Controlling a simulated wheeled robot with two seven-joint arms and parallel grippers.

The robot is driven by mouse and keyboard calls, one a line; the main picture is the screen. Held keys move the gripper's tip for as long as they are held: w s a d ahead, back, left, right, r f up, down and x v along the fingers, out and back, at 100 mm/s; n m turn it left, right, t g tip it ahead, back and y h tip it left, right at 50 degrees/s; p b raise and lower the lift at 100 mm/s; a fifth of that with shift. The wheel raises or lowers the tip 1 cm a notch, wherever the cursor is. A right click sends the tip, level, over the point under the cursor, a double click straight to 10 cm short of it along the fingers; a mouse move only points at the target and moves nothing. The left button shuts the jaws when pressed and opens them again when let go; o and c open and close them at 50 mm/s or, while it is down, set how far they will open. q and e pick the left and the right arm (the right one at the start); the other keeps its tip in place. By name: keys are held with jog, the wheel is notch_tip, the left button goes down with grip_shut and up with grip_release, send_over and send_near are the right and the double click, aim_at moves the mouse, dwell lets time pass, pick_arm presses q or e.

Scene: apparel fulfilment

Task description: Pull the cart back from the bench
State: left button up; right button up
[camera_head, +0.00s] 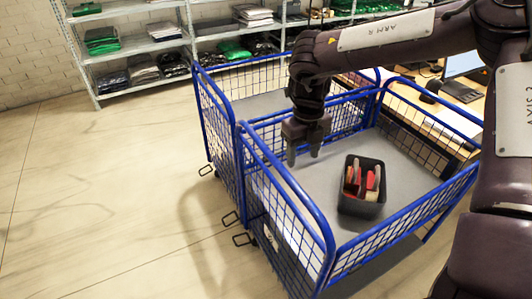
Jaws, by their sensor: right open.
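A blue wire-mesh cart (405,170) with a grey deck stands in the foreground. A second blue cart (262,104) stands right behind it; I cannot tell whether they touch. The wooden bench (470,105) is at the right, beside the carts. My right gripper (303,158) points down with its fingers apart and nothing between them. It appears over the near cart's deck, close to the mesh panel at its left; I see no grasp on a rail. My left gripper is not in view.
A black bin (361,208) with red and pale items sits on the near cart's deck. A computer screen (463,63) stands on the bench. Shelves (140,47) with folded clothes line the back wall. The floor (100,190) at the left is clear.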

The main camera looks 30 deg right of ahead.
aim_at(302, 192)
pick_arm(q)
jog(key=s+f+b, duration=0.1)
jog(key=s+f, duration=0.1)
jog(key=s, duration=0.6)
pick_arm(e)
jog(key=f, duration=0.1)
jog(key=s+f+b, duration=0.1)
jog(key=f, duration=0.2)
jog(key=shift+s, duration=0.35)
notch_tip(302, 192, down, 3)
jog(key=shift+s+d+r+b, duration=0.1)
jog(key=shift+b, duration=0.95)
notch_tip(302, 192, down, 6)
jog(key=b, duration=0.5)
jog(key=shift+r+b, duration=0.1)
jog(key=shift+b, duration=0.2)
jog(key=shift+f+b, duration=0.2)
jog(key=shift+b, duration=0.1)
jog(key=shift+f, duration=0.2)
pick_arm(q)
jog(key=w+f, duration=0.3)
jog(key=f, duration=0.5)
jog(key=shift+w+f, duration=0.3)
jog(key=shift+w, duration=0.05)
pick_arm(e)
jog(key=shift+c, duration=0.4)
